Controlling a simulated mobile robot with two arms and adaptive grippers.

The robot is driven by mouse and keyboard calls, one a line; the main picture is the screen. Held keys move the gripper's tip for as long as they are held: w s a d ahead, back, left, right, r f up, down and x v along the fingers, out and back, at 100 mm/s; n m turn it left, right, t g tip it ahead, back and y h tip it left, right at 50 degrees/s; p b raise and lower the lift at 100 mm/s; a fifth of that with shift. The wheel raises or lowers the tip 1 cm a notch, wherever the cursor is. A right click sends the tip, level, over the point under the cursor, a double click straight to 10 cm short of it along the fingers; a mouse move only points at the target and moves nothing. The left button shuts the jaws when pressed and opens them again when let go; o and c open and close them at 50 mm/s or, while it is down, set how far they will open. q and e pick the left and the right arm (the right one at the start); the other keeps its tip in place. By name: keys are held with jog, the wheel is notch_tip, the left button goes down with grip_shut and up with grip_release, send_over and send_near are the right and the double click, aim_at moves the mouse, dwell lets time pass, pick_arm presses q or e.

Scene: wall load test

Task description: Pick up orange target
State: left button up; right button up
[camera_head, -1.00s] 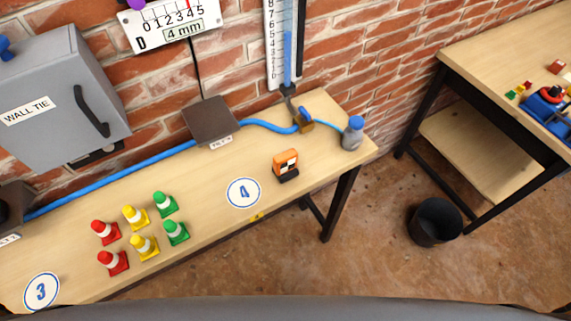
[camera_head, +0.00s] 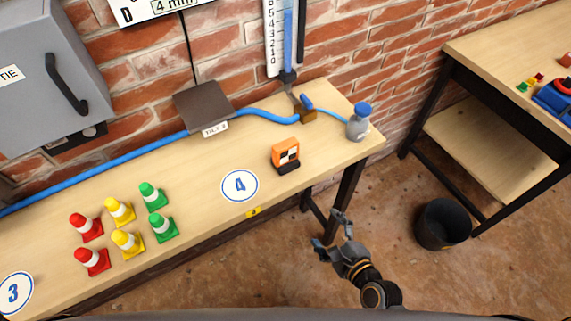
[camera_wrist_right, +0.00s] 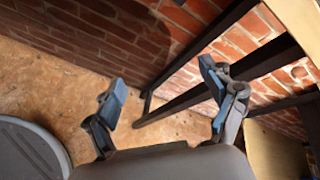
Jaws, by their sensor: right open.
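The orange target (camera_head: 286,153) is a small orange block with a black and white checker face on a dark base. My right gripper (camera_head: 332,232) is open and empty, below and in front of the bench's right end, apart from the target. In the right wrist view its two blue-grey fingers (camera_wrist_right: 165,100) are spread with nothing between them. The target is not in the right wrist view. My left gripper is not in view.
Several red, yellow and green cones (camera_head: 122,211) stand on the bench at left. A black bin (camera_head: 442,224) stands on the floor at right.

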aim_at(288, 153)
jog(key=a+r+m+t+y+b, duration=0.3)
jog(key=r+m, duration=0.6)
jog(key=r, duration=0.9)
jog(key=shift+t, duration=0.4)
jog(key=p+x, duration=0.1)
jog(key=x, duration=0.1)
jog(key=p+x, duration=0.1)
jog(key=x, duration=0.2)
jog(key=r+p+x, duration=0.1)
jog(key=x, duration=0.1)
jog(key=shift+w+a, duration=0.2)
jog(key=shift+a, duration=0.2)
jog(key=shift+w+a+f, duration=0.15)
jog(key=shift+w+a, duration=0.15)
jog(key=shift+w, duration=0.2)
jog(key=p+x, duration=0.1)
jog(key=x, duration=0.3)
jog(key=shift+a, duration=0.2)
jog(key=shift+w+a, duration=0.2)
jog(key=shift+w, duration=0.3)
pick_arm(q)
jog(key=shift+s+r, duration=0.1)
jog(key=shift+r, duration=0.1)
pick_arm(e)
jog(key=shift+s, duration=0.1)
jog(key=c, duration=1.4)
